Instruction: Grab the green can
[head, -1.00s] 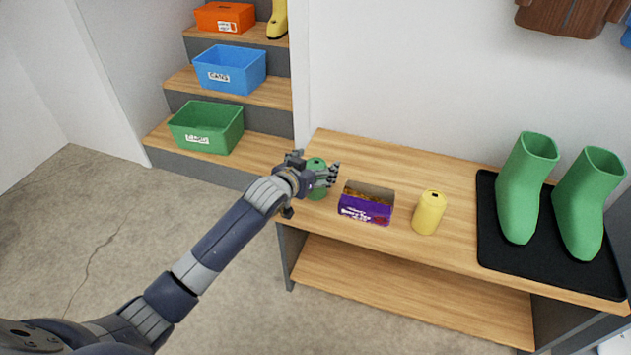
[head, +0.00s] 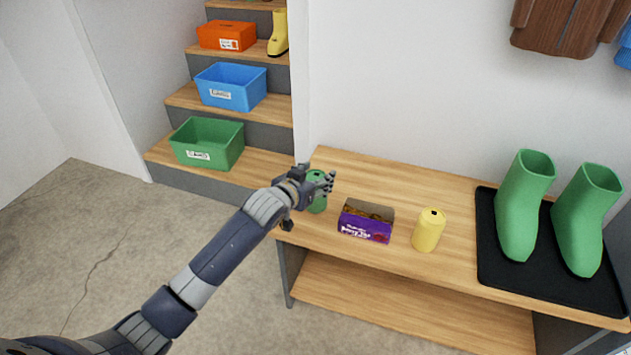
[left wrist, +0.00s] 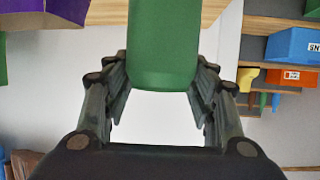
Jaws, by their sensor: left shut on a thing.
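The green can (head: 317,203) is at the left end of the wooden bench top (head: 390,178) in the head view, partly hidden by my gripper. My left gripper (head: 322,184) is at the can's upper part, its fingers around it. In the left wrist view the green can (left wrist: 165,45) sits between the two fingers (left wrist: 163,85), which are shut on its sides. I cannot tell whether the can's base touches the bench. My right gripper is not in view.
A purple snack box (head: 366,222) stands just right of the can, then a yellow can (head: 429,230). Green boots (head: 525,205) stand on a black tray (head: 495,270) at the right. Steps with green (head: 207,144), blue (head: 230,86) and orange (head: 226,36) bins are behind left.

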